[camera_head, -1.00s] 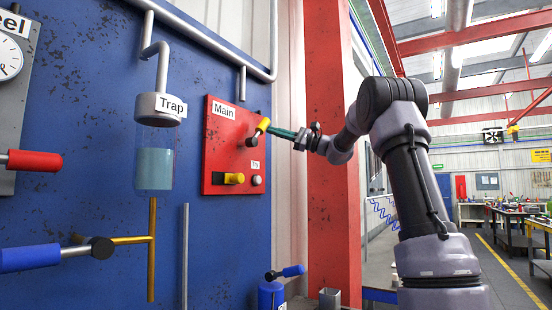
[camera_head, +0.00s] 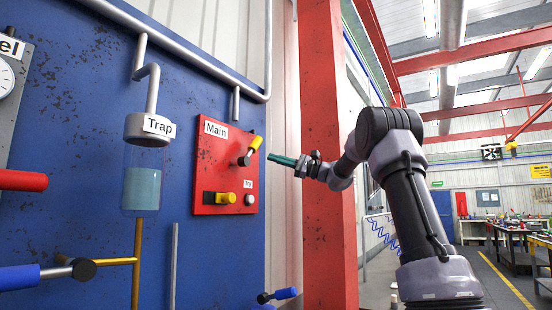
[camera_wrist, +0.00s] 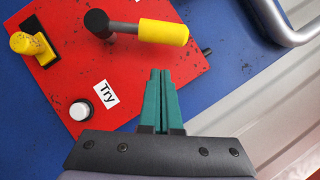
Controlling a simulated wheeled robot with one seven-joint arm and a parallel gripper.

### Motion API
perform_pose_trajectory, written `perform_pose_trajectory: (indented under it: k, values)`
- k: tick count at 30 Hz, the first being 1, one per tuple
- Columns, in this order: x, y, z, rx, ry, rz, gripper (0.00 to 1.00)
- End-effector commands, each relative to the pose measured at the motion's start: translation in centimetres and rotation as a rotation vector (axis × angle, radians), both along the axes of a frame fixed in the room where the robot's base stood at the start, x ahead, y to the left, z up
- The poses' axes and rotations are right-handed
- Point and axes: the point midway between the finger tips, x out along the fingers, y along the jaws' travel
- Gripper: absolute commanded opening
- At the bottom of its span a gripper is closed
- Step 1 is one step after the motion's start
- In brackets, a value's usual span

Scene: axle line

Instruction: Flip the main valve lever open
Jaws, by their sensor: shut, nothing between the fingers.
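The main valve lever has a yellow grip (camera_head: 255,143) and a dark pivot hub on the red panel (camera_head: 208,165) labelled "Main". In the head view the lever points up and to the right from its hub. The lever's yellow grip also shows in the wrist view (camera_wrist: 164,32), with a grey rod to a black hub. My gripper (camera_head: 272,157) has green fingers, closed together with nothing between them. In the wrist view the fingertips (camera_wrist: 160,72) point at the panel, just below the yellow grip, with a visible gap in the picture.
Below the lever are a yellow switch (camera_head: 225,198) and a white "Try" button (camera_head: 250,199). The "Trap" vessel (camera_head: 143,190) hangs left of the panel. A red column (camera_head: 328,150) stands behind my gripper. A grey pipe (camera_wrist: 286,20) runs near the panel.

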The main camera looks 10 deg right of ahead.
Motion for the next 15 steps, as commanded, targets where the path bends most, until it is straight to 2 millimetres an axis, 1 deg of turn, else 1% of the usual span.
perform_pose_trajectory:
  k: [1,6,9,12,15]
  values:
    - [-0.5,-1.6,-0.3,0.000,0.000,-0.007,0.00]
    - [-1.9,-5.1,-1.6,0.001,0.001,-0.009,0.00]
    - [-2.5,-6.7,-2.2,0.001,0.001,-0.008,0.00]
    - [-3.0,-7.8,-2.6,0.000,0.001,-0.006,0.00]
    - [-3.3,-8.5,-2.8,0.001,-0.001,-0.005,0.00]
